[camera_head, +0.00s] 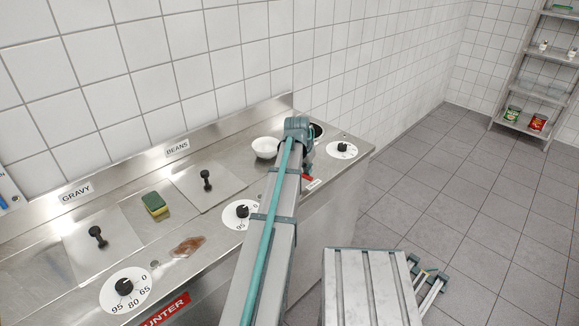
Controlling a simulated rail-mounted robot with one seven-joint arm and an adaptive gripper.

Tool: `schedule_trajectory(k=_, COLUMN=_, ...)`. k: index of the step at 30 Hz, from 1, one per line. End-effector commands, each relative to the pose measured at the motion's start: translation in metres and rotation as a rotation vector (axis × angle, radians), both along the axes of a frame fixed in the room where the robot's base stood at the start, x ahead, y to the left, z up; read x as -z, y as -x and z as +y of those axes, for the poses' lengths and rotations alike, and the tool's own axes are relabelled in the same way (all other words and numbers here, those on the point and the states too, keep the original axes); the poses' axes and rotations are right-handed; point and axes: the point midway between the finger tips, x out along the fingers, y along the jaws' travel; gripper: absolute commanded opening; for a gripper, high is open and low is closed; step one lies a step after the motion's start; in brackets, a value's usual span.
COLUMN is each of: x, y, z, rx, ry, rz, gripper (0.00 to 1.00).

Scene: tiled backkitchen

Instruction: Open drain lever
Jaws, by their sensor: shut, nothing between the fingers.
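A small red part (307,178), which looks like the drain lever's handle, shows at the front edge of the steel counter (225,190), just right of my arm. A small white label (313,184) is beside it. My arm rises from the bottom middle, and its teal joint is above the counter's far end. The arm covers the area left of the red part, so I cannot tell the lever's full shape or position. My gripper does not show; I cannot tell whether it is behind the arm.
A white bowl (265,148) stands left of my arm's joint. Dial knobs (342,148), black-handled lids (206,182), a yellow-green sponge (155,204) and a brown spill (188,246) are on the counter. A shelf rack (540,75) stands far right. The tiled floor between is clear.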

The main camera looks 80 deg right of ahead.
Motion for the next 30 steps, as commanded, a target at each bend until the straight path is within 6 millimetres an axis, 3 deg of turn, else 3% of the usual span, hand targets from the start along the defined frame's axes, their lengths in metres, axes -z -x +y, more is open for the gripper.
schedule_trajectory(k=9, x=0.000, y=0.007, z=0.012, rx=0.014, ry=-0.001, rz=0.000, gripper=0.00)
schedule_trajectory(k=30, x=0.001, y=0.006, z=0.015, rx=0.014, ry=-0.005, rz=-0.003, gripper=0.00)
